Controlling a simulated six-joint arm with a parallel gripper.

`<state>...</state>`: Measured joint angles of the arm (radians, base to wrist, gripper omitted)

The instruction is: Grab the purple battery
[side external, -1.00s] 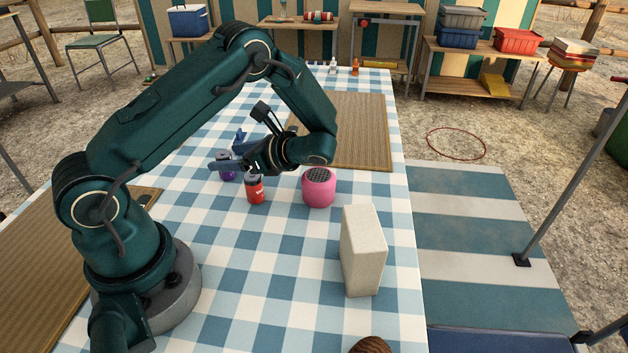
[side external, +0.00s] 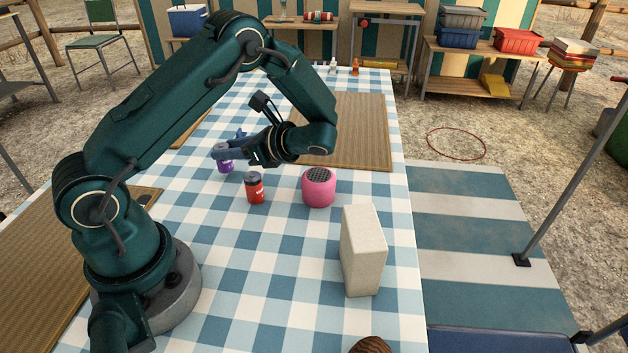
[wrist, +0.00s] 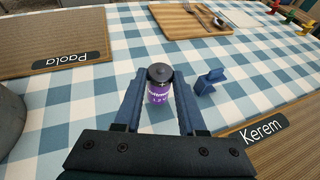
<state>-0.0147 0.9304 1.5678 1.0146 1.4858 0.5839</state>
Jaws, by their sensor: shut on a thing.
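The purple battery (side external: 225,165) is an upright cylinder with a dark cap and a purple label with white lettering. It also shows in the wrist view (wrist: 159,88), standing between the two blue fingers. My gripper (side external: 226,152) is shut on it, with one finger on each side in the wrist view (wrist: 160,100). The side view shows the battery just under the fingers; whether its base touches the cloth is hard to tell.
A red battery-like cylinder (side external: 254,188) and a pink speaker (side external: 319,187) stand nearby, with a pale block (side external: 363,250) nearer the front. A small blue stand (wrist: 210,80) is close on the right in the wrist view.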

